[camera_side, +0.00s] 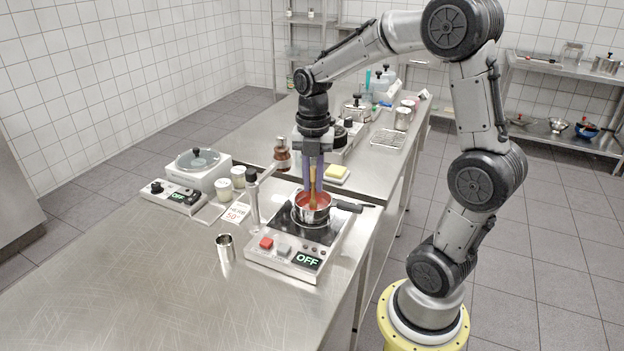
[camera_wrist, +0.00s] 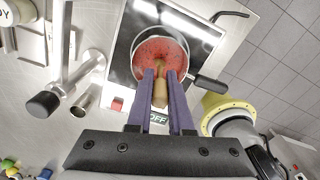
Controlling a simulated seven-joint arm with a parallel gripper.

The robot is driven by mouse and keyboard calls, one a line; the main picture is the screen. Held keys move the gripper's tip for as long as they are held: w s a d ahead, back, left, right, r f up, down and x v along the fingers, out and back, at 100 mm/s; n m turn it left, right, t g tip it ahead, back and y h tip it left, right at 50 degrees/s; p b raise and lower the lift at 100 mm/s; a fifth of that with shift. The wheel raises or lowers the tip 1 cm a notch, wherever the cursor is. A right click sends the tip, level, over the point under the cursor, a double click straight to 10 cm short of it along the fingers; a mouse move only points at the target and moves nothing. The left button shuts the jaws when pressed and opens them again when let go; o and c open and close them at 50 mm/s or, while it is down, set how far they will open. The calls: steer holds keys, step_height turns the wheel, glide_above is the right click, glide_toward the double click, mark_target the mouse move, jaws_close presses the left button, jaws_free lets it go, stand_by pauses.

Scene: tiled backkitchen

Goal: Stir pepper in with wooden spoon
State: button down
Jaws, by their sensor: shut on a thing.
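My gripper (camera_side: 313,186) points straight down over the hotplate with its purple fingers shut on the wooden spoon (camera_side: 313,198). In the wrist view the fingers (camera_wrist: 161,88) stand on both sides of the spoon's handle (camera_wrist: 159,92). The spoon's lower end is in the small steel pot (camera_side: 312,216), in a red sauce (camera_wrist: 160,60). The spoon's tip is hidden in the sauce. The pot stands on the hotplate (camera_side: 282,255), whose display reads OFF. Its dark handle (camera_wrist: 208,84) points right.
An empty steel cup (camera_side: 225,248) stands left of the hotplate. A scale-like device (camera_side: 184,194), two jars (camera_side: 238,177) and a price-like card (camera_side: 236,212) are behind it. The front left of the steel table (camera_side: 130,290) is clear.

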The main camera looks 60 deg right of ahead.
mark_target(313, 167)
steer(key=shift+r, duration=2.3)
steer(key=shift+r, duration=1)
steer(key=shift+w, duration=0.1)
